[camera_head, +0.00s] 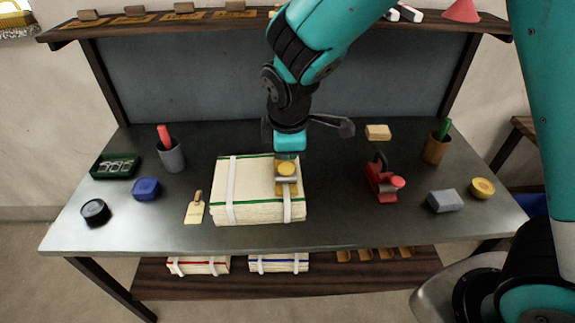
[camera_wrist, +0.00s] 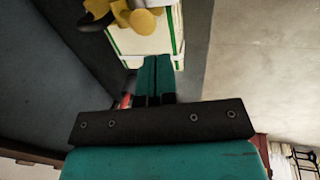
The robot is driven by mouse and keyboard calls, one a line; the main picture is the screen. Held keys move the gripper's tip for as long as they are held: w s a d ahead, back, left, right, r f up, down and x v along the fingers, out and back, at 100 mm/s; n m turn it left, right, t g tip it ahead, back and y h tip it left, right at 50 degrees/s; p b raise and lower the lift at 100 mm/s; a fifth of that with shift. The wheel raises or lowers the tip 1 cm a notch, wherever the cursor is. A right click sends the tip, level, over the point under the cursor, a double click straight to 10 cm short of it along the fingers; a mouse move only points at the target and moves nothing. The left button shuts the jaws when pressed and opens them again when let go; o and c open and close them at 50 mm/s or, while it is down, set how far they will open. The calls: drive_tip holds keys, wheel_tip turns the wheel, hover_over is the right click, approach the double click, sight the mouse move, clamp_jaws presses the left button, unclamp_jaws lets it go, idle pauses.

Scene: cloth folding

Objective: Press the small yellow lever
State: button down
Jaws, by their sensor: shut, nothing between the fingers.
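The small yellow lever (camera_head: 287,168) is a rounded yellow knob on a metal fitting at the right strap of the cream cloth stack (camera_head: 255,187). The stack lies on the grey table, bound by two white straps. In the wrist view, the yellow part (camera_wrist: 143,20) is at the top, beyond my fingertips. My gripper (camera_head: 287,156) is shut and empty, pointing down just behind and above the lever. Its teal fingers (camera_wrist: 155,62) lie side by side in the wrist view. I cannot tell whether they touch the lever.
A red tool (camera_head: 383,178) stands right of the stack, near a tan block (camera_head: 377,132) and a grey block (camera_head: 444,201). A tag (camera_head: 194,210), blue box (camera_head: 146,188) and grey cup (camera_head: 171,155) are on the left. The front table edge is clear.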

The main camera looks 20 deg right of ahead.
drive_tip(key=v, duration=0.4)
drive_tip(key=shift+w, duration=0.1)
idle(0.8)
